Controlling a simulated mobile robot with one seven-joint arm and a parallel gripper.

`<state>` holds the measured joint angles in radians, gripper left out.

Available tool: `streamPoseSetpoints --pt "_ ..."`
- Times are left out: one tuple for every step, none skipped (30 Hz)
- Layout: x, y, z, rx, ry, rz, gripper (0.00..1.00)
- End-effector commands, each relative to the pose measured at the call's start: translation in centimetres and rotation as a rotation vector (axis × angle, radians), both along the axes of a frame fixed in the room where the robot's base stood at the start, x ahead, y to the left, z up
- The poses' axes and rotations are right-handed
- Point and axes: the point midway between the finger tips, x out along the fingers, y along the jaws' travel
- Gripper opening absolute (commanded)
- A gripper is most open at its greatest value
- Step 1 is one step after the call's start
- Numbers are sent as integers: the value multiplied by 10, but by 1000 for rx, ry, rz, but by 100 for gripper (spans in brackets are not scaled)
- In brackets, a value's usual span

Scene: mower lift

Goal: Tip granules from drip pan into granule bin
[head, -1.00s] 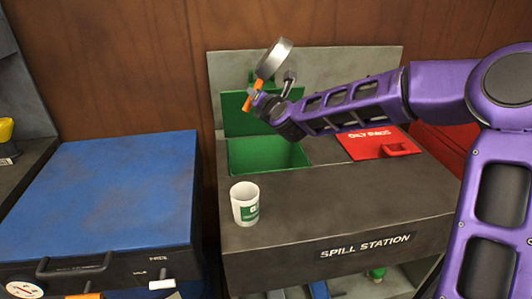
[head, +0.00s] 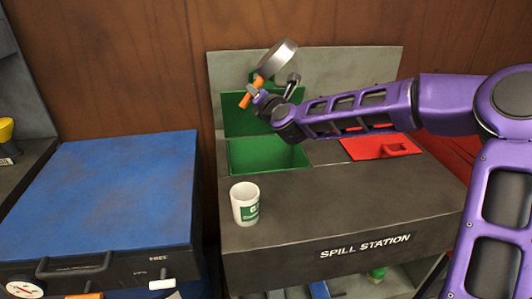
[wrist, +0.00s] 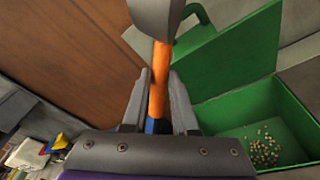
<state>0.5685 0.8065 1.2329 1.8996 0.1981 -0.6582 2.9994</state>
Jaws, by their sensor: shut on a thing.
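The drip pan is a grey round pan (head: 279,59) with an orange handle (head: 247,97). My gripper (head: 257,92) is shut on the handle and holds the pan tilted steeply above the granule bin. The granule bin is a green open box (head: 265,156) set into the counter, its green lid (head: 237,112) raised behind it. The wrist view shows the handle (wrist: 158,82) between my fingers and part of the pan (wrist: 155,15) at the top edge. Pale granules (wrist: 262,152) lie on the bin floor there. The pan's inside is hidden in both views.
A white cup (head: 245,203) with a green label stands on the spill station counter (head: 330,205) before the bin. A red lid (head: 378,147) is right of the bin, partly under my arm. A blue-topped unit (head: 110,190) stands left. A wooden wall is behind.

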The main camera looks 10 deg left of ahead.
Motion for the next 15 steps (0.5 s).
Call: streamPoseSetpoints --pt "0 -1 1 8 0 -1 0" --pt "0 0 2 12 0 -1 0" --pt "0 0 3 18 -1 -1 0" --pt "0 0 3 21 -1 0 0" --pt "0 0 3 26 -1 0 0" --pt "0 1 4 31 -1 1 0" --pt "0 1 4 35 0 0 0" --pt "0 1 5 39 0 0 0" --pt "0 1 5 44 1 0 0" --pt "0 1 5 49 1 0 0" --pt "0 1 6 53 1 0 0" --pt "0 1 7 58 1 1 0" --pt "0 1 7 62 1 0 0" --pt "0 1 8 66 1 1 0" --pt "0 1 8 71 1 0 0"
